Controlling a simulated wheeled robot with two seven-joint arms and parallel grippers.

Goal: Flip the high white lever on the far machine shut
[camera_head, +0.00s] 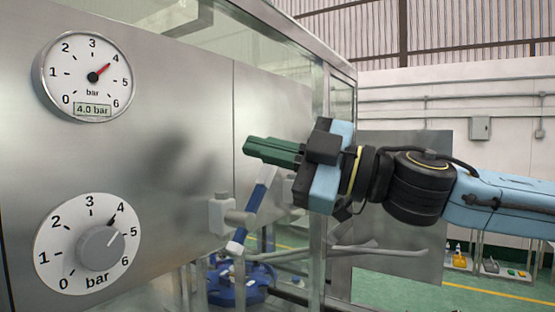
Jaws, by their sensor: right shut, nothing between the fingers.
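A white-and-blue lever (264,177) slants beside the steel panel, its upper end just below my right gripper and its lower end down and to the left. A grey block (222,214) on the panel sits beside its middle. My right gripper (250,149) comes in from the right with its green fingers shut and empty, pointing left, just above the lever's upper end. I cannot tell whether they touch. My left gripper is not in view.
The steel panel (180,150) carries a gauge (75,72) reading 4.0 bar and a grey dial knob (101,248) near 4. A glazed metal frame (318,240) stands behind my gripper. Below is a blue round base (240,290). Green floor lies at right.

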